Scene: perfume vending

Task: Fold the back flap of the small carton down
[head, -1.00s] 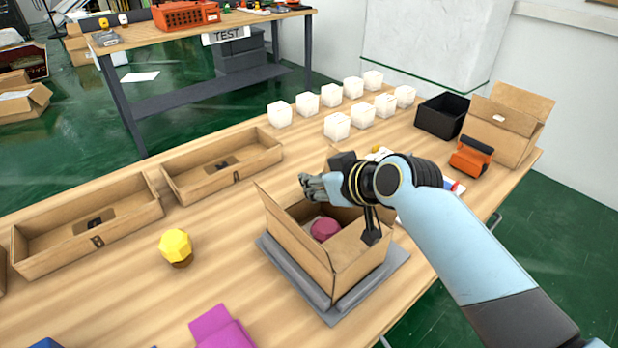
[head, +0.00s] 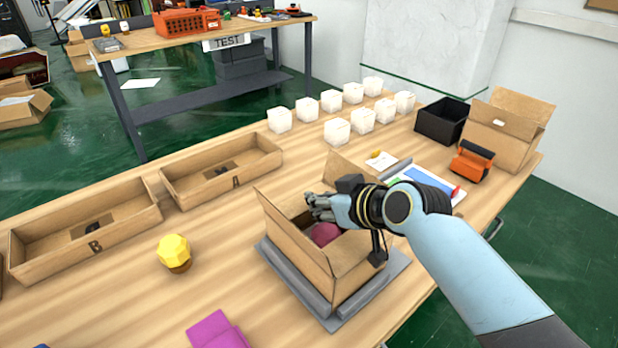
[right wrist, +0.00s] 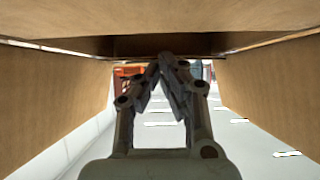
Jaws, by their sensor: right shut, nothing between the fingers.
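The small carton (head: 308,257) stands open on a grey mat (head: 343,318), with a dark red round object (head: 325,233) inside. A flap on its far side (head: 350,168) stands up behind my right wrist. Another flap stands up at its left end (head: 270,212). My right gripper (head: 313,207) is shut and empty, over the far part of the carton's opening and in front of the far flap. I cannot tell whether it touches the carton. In the right wrist view, the shut fingertips (right wrist: 166,62) lie between brown cardboard panels (right wrist: 45,95). My left gripper is out of view.
Two long open cardboard trays (head: 85,245) lie to the left. A yellow faceted perfume-like item (head: 174,252) and a magenta item (head: 216,331) are near the front. Several white cubes (head: 337,131), a black bin (head: 441,120) and an orange device (head: 472,161) are farther back.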

